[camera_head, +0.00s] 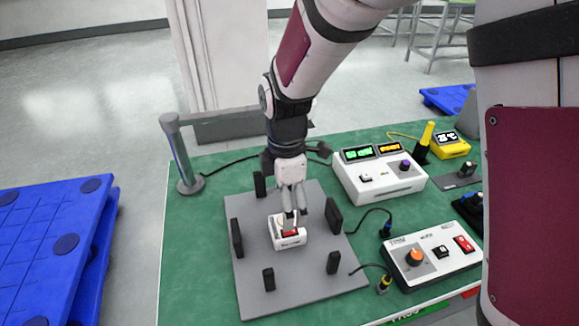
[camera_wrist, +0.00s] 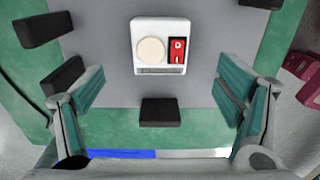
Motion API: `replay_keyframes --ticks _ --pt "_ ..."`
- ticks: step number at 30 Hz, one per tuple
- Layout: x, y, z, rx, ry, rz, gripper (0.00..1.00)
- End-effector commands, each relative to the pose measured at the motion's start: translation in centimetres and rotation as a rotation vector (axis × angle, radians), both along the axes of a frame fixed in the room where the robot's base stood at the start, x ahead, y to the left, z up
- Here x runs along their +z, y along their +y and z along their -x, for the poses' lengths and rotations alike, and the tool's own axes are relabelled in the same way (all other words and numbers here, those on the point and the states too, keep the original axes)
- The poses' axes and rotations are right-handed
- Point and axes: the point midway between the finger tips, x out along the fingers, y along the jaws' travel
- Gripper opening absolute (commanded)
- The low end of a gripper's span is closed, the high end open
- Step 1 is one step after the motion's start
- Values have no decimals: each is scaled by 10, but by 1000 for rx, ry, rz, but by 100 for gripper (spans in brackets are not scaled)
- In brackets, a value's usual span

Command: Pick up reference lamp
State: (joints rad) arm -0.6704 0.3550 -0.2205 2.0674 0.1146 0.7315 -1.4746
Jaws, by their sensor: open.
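The reference lamp appears to be the small white box (camera_head: 290,241) on the grey plate, with a red switch on it. In the wrist view the white box (camera_wrist: 160,70) shows a round cream disc and a red rocker switch, at the top centre. My gripper (camera_head: 292,216) points down over the lamp in the head view, and its fingers hide part of it. In the wrist view my gripper (camera_wrist: 160,95) is wide open, with its teal-padded fingers at left and right. The lamp lies ahead of the fingers, untouched as far as I can see.
The grey plate (camera_head: 258,290) carries several black upright blocks, one a dark block (camera_wrist: 160,112) near the lamp. On the green table (camera_head: 190,270) stand a white meter box (camera_head: 385,187), a control box (camera_head: 425,268) with an orange knob, cables and a grey post (camera_head: 178,155).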

Motion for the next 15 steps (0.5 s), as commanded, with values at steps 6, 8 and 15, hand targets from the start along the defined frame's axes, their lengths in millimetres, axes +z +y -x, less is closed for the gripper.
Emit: replay_keyframes --ticks 6,8,15 --pt "-31 -1 0 -1 1 1 86" --pt "-34 -1 0 -1 0 1 86" --pt "-58 0 0 0 2 3 86"
